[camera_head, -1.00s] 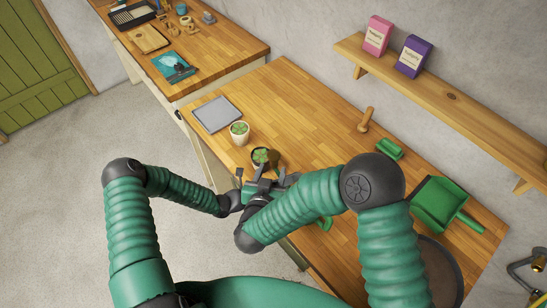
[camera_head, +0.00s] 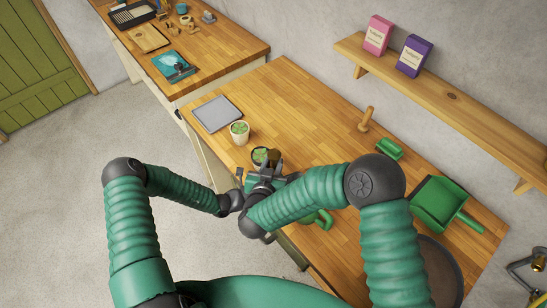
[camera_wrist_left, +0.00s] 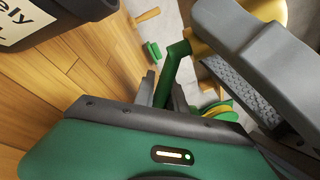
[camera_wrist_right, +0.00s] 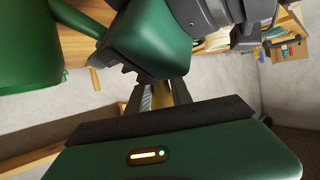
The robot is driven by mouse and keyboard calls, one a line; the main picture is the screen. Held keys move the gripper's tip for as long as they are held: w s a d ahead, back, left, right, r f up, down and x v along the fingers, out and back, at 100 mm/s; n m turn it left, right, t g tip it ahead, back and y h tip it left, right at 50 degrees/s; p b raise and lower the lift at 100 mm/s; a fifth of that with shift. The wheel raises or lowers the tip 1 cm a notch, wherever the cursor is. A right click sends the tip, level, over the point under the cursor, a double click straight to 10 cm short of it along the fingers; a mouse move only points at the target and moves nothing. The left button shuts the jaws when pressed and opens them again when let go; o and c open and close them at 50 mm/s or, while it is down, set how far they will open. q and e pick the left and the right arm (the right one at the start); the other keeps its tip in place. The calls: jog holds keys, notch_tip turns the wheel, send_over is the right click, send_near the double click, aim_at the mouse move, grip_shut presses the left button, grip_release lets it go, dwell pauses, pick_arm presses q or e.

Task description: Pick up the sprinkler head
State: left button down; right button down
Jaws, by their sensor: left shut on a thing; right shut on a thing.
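The sprinkler head is a brass-coloured piece. It shows between the fingers of my right gripper in the right wrist view (camera_wrist_right: 161,95), and my right gripper (camera_head: 267,171) is shut on it. In the left wrist view a brass-yellow surface (camera_wrist_left: 266,9) shows behind dark gripper parts. The green watering can (camera_head: 324,219) is mostly behind my right arm; its body also shows in the right wrist view (camera_wrist_right: 28,48). My left gripper (camera_wrist_left: 163,98) is shut on a green tube of the can, apparently its spout. In the head view the grippers meet near the bench's front edge and hide the contacts.
A black labelled pot (camera_head: 260,155) stands just beyond the grippers, with a pale potted plant (camera_head: 239,132) and a grey tray (camera_head: 217,113) to its left. A green dustpan (camera_head: 439,203), brush (camera_head: 389,149) and wooden dibber (camera_head: 366,119) lie right. The bench middle is clear.

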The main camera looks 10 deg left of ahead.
aim_at(273, 158)
pick_arm(q)
jog(key=shift+a, duration=0.1)
pick_arm(e)
notch_tip(273, 158, up, 10)
jog(key=shift+r, duration=0.1)
pick_arm(q)
jog(key=c, duration=1.3)
grip_release()
jog(key=shift+w, duration=0.1)
pick_arm(e)
jog(key=shift+w, duration=0.1)
pick_arm(q)
jog(key=v, duration=1.2)
jog(key=shift+f, duration=0.1)
